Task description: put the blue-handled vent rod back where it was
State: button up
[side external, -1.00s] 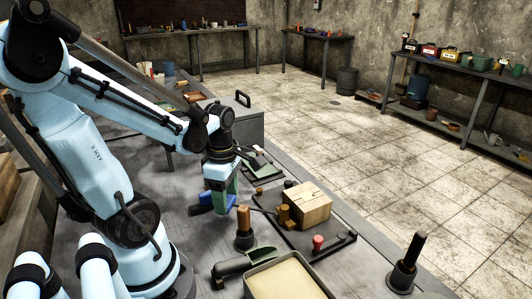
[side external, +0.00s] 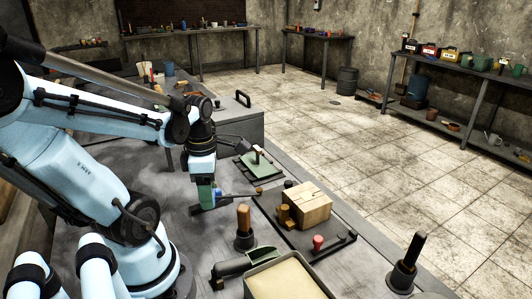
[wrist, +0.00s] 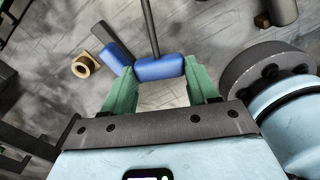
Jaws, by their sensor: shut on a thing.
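The blue-handled vent rod shows in the wrist view, its blue handle (wrist: 158,68) lying crosswise between the green fingertips of my gripper (wrist: 160,82). Its thin dark rod (wrist: 150,25) points away toward the top of the picture. My gripper is shut on the handle. In the side view my gripper (side external: 207,192) is low over the grey bench, left of the dark tray (side external: 275,232); the handle is mostly hidden there by the fingers. I cannot tell whether the rod touches the bench.
A dark and blue block-like piece (wrist: 113,43) and a tan ring (wrist: 84,65) lie beside the handle in the wrist view. A wooden box (side external: 307,205) stands on the tray.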

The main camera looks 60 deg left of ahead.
aim_at(213, 224)
jog(key=shift+f, duration=3.05)
jog(key=shift+f, duration=0.55)
jog(key=o, duration=1.2)
